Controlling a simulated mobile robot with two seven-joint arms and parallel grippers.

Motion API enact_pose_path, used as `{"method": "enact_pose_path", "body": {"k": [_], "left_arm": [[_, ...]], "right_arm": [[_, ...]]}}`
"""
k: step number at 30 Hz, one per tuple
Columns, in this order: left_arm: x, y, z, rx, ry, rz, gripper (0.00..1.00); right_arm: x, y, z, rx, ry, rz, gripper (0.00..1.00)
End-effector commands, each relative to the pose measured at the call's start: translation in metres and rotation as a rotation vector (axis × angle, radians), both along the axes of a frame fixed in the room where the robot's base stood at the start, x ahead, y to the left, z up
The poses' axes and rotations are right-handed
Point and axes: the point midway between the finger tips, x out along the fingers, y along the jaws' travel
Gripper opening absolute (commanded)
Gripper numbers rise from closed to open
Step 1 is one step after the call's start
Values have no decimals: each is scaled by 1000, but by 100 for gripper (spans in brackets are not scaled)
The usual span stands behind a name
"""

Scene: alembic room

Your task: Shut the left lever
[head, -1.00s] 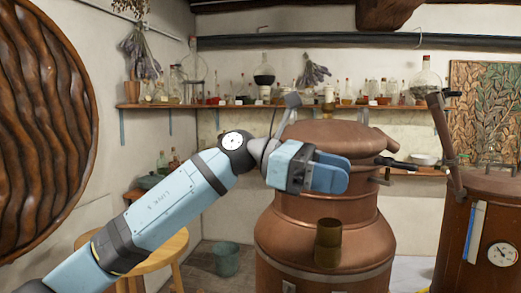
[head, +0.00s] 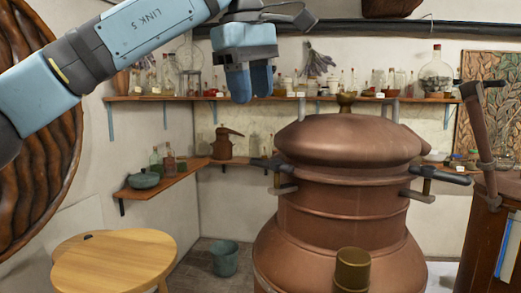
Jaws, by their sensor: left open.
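The copper still (head: 345,205) stands right of centre, with a domed lid (head: 350,140) on top. The left lever (head: 268,164) has a dark handle at the left side of the lid's rim, above a small brass bracket. Its handle points outward to the left. A matching right lever (head: 440,174) sticks out at the rim's right side. My left gripper (head: 251,96) comes in from the upper left, fingers pointing down. It is open and empty, above and slightly left of the left lever, apart from it. My right gripper is out of view.
A round wooden stool (head: 115,262) stands at the lower left, with a green bucket (head: 225,258) beside it. Shelves of bottles (head: 300,99) run along the back wall. A second copper vessel (head: 490,230) with a pipe stands at the right.

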Motion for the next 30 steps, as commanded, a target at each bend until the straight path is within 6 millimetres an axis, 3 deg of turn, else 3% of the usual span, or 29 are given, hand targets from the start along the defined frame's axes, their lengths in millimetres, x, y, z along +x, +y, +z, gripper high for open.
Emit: {"method": "enact_pose_path", "body": {"k": [9, 15, 21, 29, 30], "left_arm": [[11, -8, -68, 0, 6, -1, 42], [15, -13, -97, -1, 4, -2, 42], [17, -14, -109, -2, 3, -1, 42], [17, -15, -110, -3, 3, -1, 42], [17, -15, -110, -3, 3, -1, 33]], "right_arm": [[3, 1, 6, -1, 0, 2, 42], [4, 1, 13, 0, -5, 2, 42], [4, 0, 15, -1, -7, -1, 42], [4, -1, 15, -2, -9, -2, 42], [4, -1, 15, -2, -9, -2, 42]]}}
